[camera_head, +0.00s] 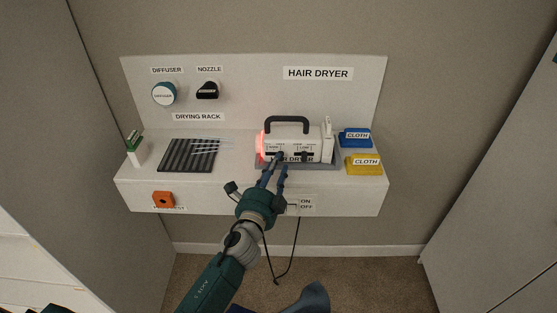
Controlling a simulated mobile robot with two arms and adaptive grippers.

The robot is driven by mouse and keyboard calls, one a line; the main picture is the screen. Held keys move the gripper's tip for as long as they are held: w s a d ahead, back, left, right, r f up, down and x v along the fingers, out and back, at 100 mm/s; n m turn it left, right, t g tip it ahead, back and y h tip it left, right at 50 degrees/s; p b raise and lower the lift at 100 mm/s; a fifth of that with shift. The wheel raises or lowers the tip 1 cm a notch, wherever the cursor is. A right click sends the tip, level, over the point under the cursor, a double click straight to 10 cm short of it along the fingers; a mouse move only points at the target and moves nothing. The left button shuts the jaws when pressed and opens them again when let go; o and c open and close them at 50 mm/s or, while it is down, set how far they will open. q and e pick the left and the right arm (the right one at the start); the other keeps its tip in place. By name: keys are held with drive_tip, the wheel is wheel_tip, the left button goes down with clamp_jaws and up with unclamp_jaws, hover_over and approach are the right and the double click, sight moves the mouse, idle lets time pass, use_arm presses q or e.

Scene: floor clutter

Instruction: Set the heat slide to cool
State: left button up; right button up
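The white hair dryer unit (314,144) sits in a grey tray on the white shelf, with a dark handle on top and a red-glowing left end. Its front has two dark slides with small labels above them. The right slide (303,154) is clear to see. The left slide is partly hidden by my fingertips. I cannot read which slide is heat or its setting. My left gripper (277,166) reaches up to the dryer's front at the left slide. Its fingertips are close together there; contact and grip are unclear. My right gripper is not in view.
A black drying rack (183,162) lies left of the dryer. The diffuser (164,94) and nozzle (207,91) hang on the back panel. An ON/OFF label (306,203) and a hanging cord are below.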

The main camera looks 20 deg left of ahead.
use_arm(q)
drive_tip(key=shift+w, duration=1.25)
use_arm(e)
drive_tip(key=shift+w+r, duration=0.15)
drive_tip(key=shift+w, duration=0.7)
use_arm(q)
drive_tip(key=c, duration=0.7)
clamp_jaws()
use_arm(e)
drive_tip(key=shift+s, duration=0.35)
